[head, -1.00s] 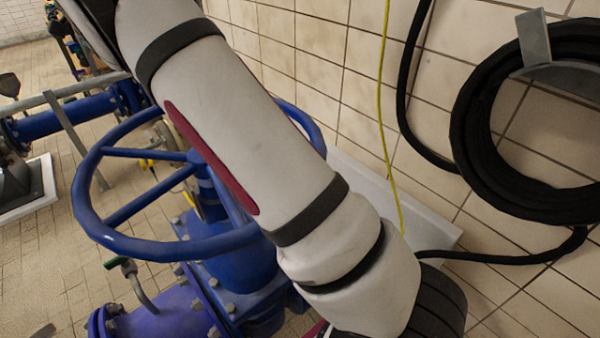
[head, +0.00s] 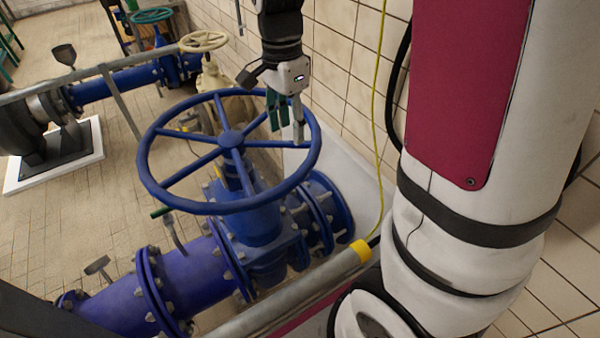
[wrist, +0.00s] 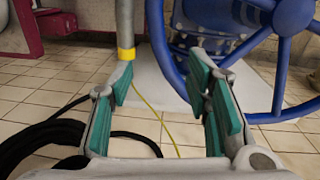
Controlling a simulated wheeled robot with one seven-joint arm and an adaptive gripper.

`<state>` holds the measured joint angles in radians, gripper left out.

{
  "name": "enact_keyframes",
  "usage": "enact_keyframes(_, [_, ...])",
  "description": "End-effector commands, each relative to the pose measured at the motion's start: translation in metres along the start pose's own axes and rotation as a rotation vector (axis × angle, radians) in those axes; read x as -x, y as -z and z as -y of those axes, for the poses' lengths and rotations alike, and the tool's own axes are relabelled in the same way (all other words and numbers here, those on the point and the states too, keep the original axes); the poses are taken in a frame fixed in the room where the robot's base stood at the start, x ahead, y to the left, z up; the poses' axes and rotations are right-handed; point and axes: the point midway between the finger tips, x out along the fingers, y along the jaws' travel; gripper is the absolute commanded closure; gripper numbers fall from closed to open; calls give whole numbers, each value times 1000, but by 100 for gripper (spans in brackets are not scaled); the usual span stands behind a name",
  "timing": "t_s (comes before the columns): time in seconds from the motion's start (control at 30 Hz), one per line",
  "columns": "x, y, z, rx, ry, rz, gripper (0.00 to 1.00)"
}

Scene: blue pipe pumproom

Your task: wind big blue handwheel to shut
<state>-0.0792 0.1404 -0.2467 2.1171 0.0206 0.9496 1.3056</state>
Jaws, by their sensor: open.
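The big blue handwheel (head: 231,139) sits on a blue valve body (head: 262,232) with a thick blue pipe, in the middle of the head view. Its rim and several spokes are all in sight there. My gripper (head: 287,118) points down at the wheel's right far side, its fingers overlapping the rim in the picture. In the wrist view my gripper (wrist: 165,90) is open with green-padded fingers. The blue rim (wrist: 172,72) of the wheel passes close to the right finger, partly behind it. I cannot tell whether they touch. Nothing is held between the fingers.
A grey pipe with a yellow band (head: 361,250) runs in front of the valve. A yellow cable (head: 379,120) hangs along the tiled wall. A cream handwheel (head: 203,41) and a green handwheel (head: 151,15) stand behind. Black hose (wrist: 60,140) lies low at left.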

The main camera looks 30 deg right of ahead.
Motion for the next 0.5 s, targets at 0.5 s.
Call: enact_keyframes(0.5, [-76,-1,-5,-1,-8,3,55])
